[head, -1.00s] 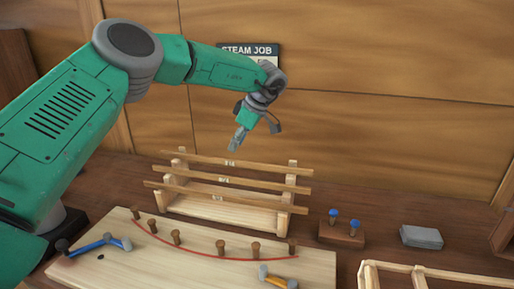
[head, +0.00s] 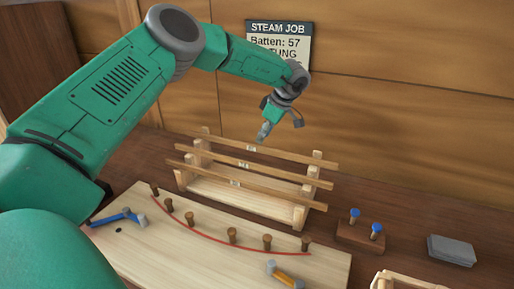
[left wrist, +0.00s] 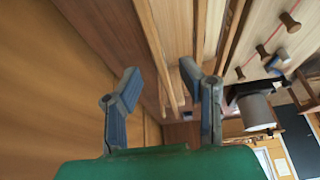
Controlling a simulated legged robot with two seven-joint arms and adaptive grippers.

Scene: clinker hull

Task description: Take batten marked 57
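Three wooden battens lie across a rack (head: 300,217): a back batten (head: 295,157), a middle batten (head: 290,177) and a front batten (head: 280,195). Each has a small pale label near its middle, too small to read. A wall sign (head: 279,42) reads "STEAM JOB" and "Batten: 57"; my arm hides its lower part. My left gripper (head: 280,127) is open and empty, above the back batten near its label. In the left wrist view the open fingers (left wrist: 160,82) point toward the blurred battens. My right gripper is not in view.
In front of the rack is a pale board (head: 175,250) with several brown pegs, a red curved line (head: 215,238), a blue-handled tool (head: 120,216) and an orange-handled tool (head: 284,275). To the right are a block with two blue-topped pins (head: 360,237) and a grey block (head: 452,250).

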